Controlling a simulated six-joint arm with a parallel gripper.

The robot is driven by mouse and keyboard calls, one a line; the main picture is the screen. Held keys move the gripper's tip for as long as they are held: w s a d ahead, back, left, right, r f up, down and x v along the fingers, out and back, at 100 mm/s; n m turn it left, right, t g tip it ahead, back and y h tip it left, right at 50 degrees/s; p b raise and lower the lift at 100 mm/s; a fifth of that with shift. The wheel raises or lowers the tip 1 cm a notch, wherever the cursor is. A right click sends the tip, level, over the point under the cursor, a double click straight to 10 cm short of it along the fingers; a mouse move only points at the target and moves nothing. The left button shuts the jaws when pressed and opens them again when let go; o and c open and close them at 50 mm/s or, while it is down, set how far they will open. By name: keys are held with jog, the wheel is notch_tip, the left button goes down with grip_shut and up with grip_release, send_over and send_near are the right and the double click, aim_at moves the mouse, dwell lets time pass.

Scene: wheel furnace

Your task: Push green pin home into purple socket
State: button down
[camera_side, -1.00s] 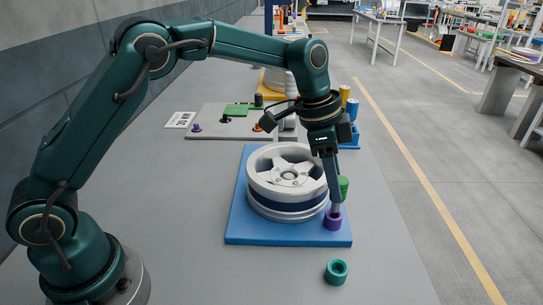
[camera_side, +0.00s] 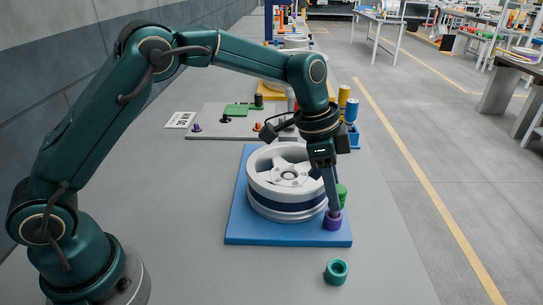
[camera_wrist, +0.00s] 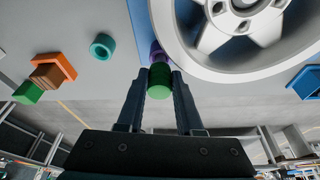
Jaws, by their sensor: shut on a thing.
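The green pin (camera_side: 342,193) is upright, partly hidden behind a finger of my gripper (camera_side: 335,208) in the side view. The wrist view shows the pin (camera_wrist: 159,85) between the two fingers of my gripper (camera_wrist: 160,78), which is shut on it. The purple socket (camera_side: 333,223) sits at the front right corner of the blue base plate (camera_side: 270,236); it also shows just beyond the pin in the wrist view (camera_wrist: 157,52). The pin is over the socket and looks in line with it. The pin's lower end is hidden, so its depth in the socket cannot be told.
A silver wheel (camera_side: 288,178) stands on the plate close to the left of my gripper. A teal ring (camera_side: 337,271) lies in front. A yellow cylinder (camera_side: 344,95) and a blue one (camera_side: 351,110) stand behind. The table's left front is clear.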

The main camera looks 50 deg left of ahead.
aim_at(343, 188)
jog(key=shift+f, duration=0.7)
jog(key=shift+c, duration=2.4)
grip_release()
jog(key=shift+c, duration=1.4)
jog(key=shift+r, duration=3.55)
